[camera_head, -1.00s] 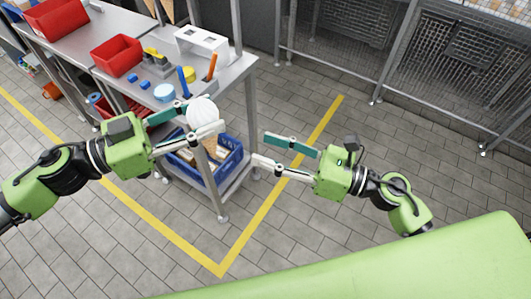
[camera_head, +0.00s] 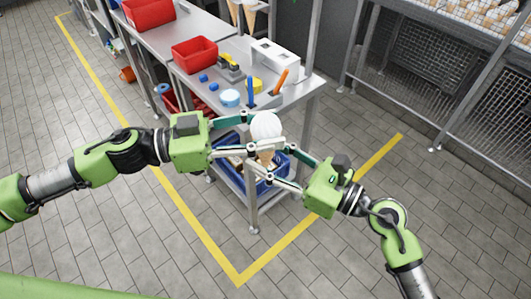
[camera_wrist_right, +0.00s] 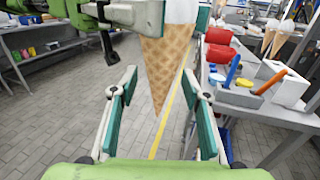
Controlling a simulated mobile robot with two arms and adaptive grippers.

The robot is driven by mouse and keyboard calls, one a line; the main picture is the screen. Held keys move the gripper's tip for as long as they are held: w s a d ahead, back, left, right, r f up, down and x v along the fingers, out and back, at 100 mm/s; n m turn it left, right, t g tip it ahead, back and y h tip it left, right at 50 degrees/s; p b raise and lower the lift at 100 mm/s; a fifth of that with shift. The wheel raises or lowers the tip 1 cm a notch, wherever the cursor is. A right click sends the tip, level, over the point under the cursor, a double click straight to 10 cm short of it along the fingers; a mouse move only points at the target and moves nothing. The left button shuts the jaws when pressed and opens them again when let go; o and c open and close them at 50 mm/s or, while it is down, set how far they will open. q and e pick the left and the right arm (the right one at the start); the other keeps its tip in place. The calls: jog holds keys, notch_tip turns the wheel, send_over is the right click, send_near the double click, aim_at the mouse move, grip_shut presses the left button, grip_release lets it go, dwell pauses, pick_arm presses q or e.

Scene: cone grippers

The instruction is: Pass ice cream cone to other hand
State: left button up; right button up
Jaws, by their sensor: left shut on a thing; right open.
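The ice cream cone (camera_head: 265,127) has a white ball on top and a tan waffle cone below, and it is upright. My left gripper (camera_head: 262,135) is shut on it near the top, just under the ball. My right gripper (camera_head: 284,168) is open, with its fingers reaching toward the lower cone from the right. In the right wrist view the waffle cone (camera_wrist_right: 168,65) hangs with its tip between and beyond the open right fingers (camera_wrist_right: 160,100). Whether the right fingers touch the cone cannot be told. The ball is mostly cut off in that view.
A metal workbench (camera_head: 215,35) behind the grippers carries red bins (camera_head: 195,54), a white holder (camera_head: 275,56) and small tools. A blue crate (camera_head: 280,165) sits on its lower shelf, behind the cone. Open tiled floor lies in front.

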jog(key=shift+w+a, duration=0.2)
jog(key=shift+a, duration=0.15)
pick_arm(q)
jog(key=shift+o, duration=0.2)
pick_arm(e)
jog(key=c, duration=0.9)
pick_arm(q)
jog(key=o, duration=0.9)
pick_arm(e)
jog(key=shift+c, duration=0.3)
pick_arm(q)
jog(key=shift+a, duration=0.1)
